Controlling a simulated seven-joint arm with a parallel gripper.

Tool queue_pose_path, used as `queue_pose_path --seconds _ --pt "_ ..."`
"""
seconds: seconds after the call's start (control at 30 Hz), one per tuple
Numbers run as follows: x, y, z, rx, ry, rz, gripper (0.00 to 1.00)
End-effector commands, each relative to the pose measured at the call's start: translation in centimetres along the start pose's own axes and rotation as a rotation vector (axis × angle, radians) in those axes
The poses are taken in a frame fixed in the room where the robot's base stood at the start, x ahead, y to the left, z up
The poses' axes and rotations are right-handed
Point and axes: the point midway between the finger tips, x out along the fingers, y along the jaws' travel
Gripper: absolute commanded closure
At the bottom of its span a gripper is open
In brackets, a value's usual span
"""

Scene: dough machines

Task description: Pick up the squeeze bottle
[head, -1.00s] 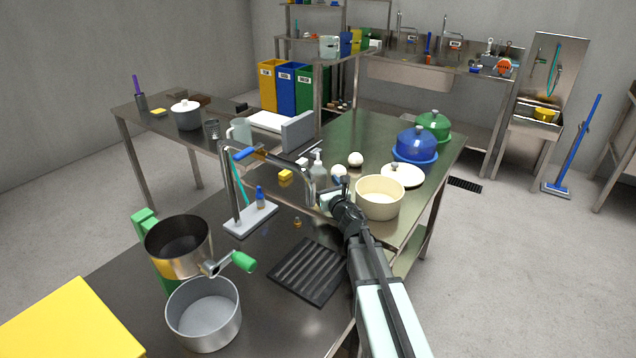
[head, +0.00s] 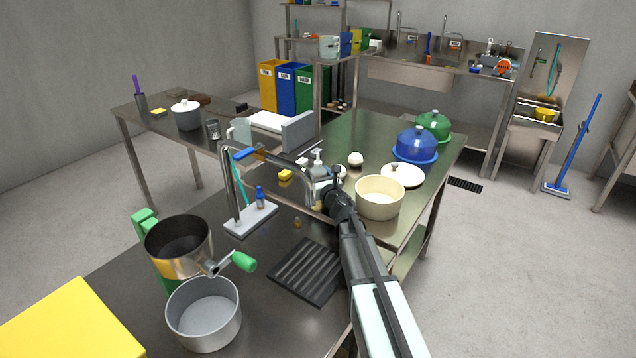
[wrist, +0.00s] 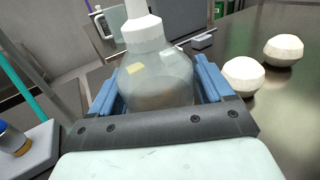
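The squeeze bottle (wrist: 155,75) is clear with a white cap and nozzle. It stands upright, and in the head view its white top (head: 317,157) shows above my gripper (head: 320,185), which hides much of its body. In the wrist view my gripper (wrist: 160,88) has its two blue fingers spread wide, one on each side of the bottle's body. The fingers are very close to the bottle's sides; I cannot tell whether they touch it. The bottle's base is hidden behind the gripper's dark front plate.
White balls (wrist: 283,50) lie right of the bottle. A cream pot (head: 380,197) stands right of my gripper. A metal stand with a bent arm (head: 228,190) rises to the left, with a small blue-capped bottle (head: 260,197) on its base.

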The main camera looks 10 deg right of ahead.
Motion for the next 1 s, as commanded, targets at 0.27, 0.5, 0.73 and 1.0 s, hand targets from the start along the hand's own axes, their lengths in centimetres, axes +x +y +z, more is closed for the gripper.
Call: queue_pose_path --seconds 0.27,0.5,0.73,1.0 --pt "0.0 0.0 0.0 0.000 0.000 0.000 0.47" --pt "0.0 0.0 0.1 0.000 -0.001 0.000 0.50" --pt "0.0 0.0 1.5 -0.001 -0.002 0.001 0.50" --pt "0.0 0.1 5.5 -0.001 -0.002 0.001 0.50"
